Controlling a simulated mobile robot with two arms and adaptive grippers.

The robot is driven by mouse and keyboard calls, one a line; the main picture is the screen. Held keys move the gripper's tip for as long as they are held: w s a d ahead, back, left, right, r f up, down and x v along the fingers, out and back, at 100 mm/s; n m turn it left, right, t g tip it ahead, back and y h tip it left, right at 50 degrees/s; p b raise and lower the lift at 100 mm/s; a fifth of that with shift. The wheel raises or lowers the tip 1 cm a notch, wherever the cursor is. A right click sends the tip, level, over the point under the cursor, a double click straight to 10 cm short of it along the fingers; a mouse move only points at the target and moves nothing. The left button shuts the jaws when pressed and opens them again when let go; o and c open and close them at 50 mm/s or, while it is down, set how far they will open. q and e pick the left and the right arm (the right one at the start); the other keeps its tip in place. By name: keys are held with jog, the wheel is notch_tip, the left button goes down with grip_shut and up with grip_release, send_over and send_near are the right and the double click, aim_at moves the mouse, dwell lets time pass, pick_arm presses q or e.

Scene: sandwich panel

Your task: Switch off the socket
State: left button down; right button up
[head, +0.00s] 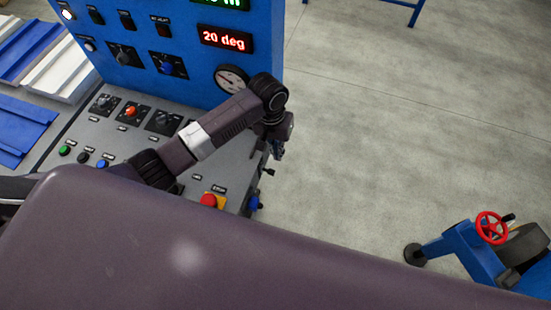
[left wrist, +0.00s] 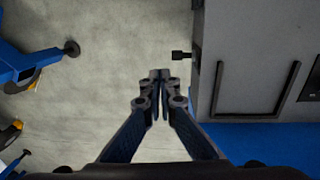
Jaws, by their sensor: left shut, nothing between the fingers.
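My left gripper (left wrist: 160,76) is shut and empty in the left wrist view, its fingertips together over the grey floor. In the head view the left gripper (head: 277,152) is small and partly hidden by its own wrist, beside the right edge of the console. A small black knob (left wrist: 181,55) sticks out from the cabinet side, right of and apart from the fingertips. A black knob or lever (head: 268,172) also shows on that side in the head view. A blue fitting (head: 253,203), possibly the socket, sits below it; I cannot tell its switch state. My right gripper is not in view.
The grey sloped console (head: 75,135) carries several knobs and buttons and a red emergency button (head: 208,200). A blue upright panel (head: 180,85) has red and green displays. A blue machine with a red handwheel (head: 492,228) stands at right. Floor between is clear.

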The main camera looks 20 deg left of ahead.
pick_arm(q)
jog(key=r, duration=0.4)
jog(key=shift+d+r, duration=0.15)
jog(key=shift+d, duration=0.25)
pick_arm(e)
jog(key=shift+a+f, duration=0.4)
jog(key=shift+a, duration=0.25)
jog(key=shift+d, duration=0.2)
